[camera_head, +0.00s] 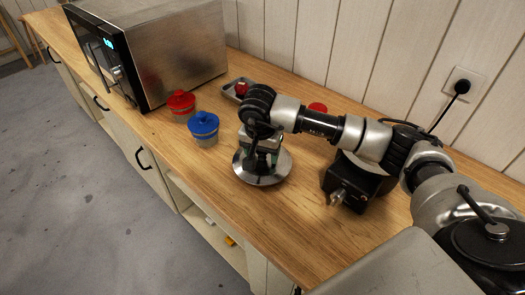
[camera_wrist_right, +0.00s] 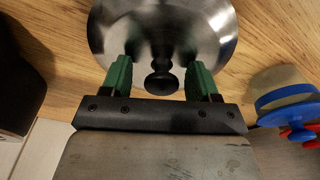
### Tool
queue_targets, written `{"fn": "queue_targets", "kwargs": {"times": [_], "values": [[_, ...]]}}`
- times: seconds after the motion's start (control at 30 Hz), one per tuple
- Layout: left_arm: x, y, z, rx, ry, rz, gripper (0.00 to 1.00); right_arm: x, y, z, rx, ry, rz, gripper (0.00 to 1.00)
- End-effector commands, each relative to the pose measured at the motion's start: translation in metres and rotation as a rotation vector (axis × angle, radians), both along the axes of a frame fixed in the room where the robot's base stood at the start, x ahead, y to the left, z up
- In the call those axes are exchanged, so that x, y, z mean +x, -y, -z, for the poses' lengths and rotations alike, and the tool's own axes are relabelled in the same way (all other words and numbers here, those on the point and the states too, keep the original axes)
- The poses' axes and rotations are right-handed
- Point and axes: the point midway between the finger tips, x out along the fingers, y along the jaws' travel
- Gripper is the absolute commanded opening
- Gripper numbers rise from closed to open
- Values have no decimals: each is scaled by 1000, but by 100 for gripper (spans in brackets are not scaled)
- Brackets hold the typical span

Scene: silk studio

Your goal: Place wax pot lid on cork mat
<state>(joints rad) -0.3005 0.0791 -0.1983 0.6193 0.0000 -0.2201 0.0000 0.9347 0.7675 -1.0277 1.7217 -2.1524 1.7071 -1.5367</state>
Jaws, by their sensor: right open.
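A shiny round metal lid (camera_head: 272,178) lies on the wooden counter, below my right gripper (camera_head: 260,157). In the right wrist view the lid (camera_wrist_right: 110,35) has a black knob (camera_wrist_right: 160,80). My right gripper (camera_wrist_right: 161,77) is open there, its green fingers on either side of the knob with gaps showing. A black pot-like body with a metal tap (camera_head: 357,187), perhaps the wax pot, stands right of the lid, partly behind my right arm. I cannot make out a cork mat. My left gripper is out of view.
A blue-lidded jar (camera_head: 203,129) and a red-lidded jar (camera_head: 181,106) stand left of the lid, before a microwave (camera_head: 175,50). A small tray (camera_head: 230,95) with a red item sits behind. The counter (camera_head: 290,240) is bare in front.

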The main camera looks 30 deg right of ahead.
Motion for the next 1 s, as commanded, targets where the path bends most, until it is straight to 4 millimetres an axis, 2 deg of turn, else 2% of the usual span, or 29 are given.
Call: {"fn": "queue_targets", "kwargs": {"times": [0.23, 0.7, 0.83, 1.0], "values": [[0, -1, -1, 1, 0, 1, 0, 0, -1, -9, 1, 4, -1, 60], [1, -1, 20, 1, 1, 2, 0, -9, -11, -101, 0, 4, -1, 60], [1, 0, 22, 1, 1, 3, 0, -11, -13, -115, 1, 2, 1, 60], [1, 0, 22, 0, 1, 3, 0, -12, -14, -122, 1, 1, 0, 60]]}}
